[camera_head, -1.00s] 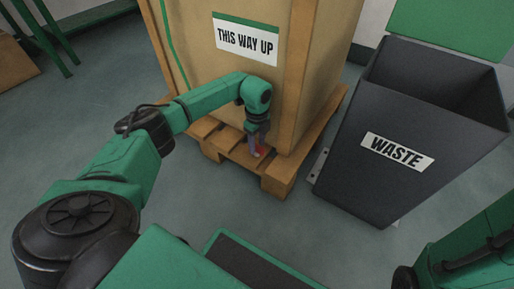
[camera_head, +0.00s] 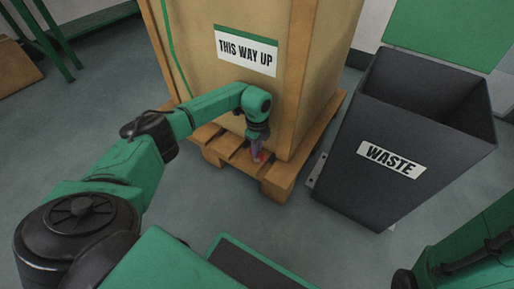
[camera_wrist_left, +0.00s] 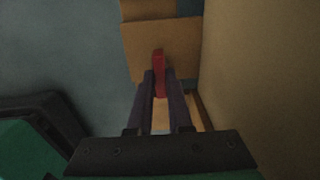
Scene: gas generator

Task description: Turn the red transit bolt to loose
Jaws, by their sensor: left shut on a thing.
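The red transit bolt (camera_wrist_left: 159,70) sits low at the pallet, beside the foot of the tall crate. In the head view only a small red part of it (camera_head: 262,156) shows below my gripper. My left gripper (camera_wrist_left: 160,85) has its two dark fingers on either side of the red bolt and is shut on it. In the head view the left gripper (camera_head: 256,147) points down at the pallet's front edge. The bolt's lower part is hidden by the fingers. My right gripper is out of view; only part of the right arm shows at lower right.
The crate (camera_head: 210,75) marked "THIS WAY UP" stands on the wooden pallet (camera_head: 282,184), its wall close to my left gripper. A dark waste bin (camera_head: 365,190) stands to the right. Grey floor lies open in front of the pallet.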

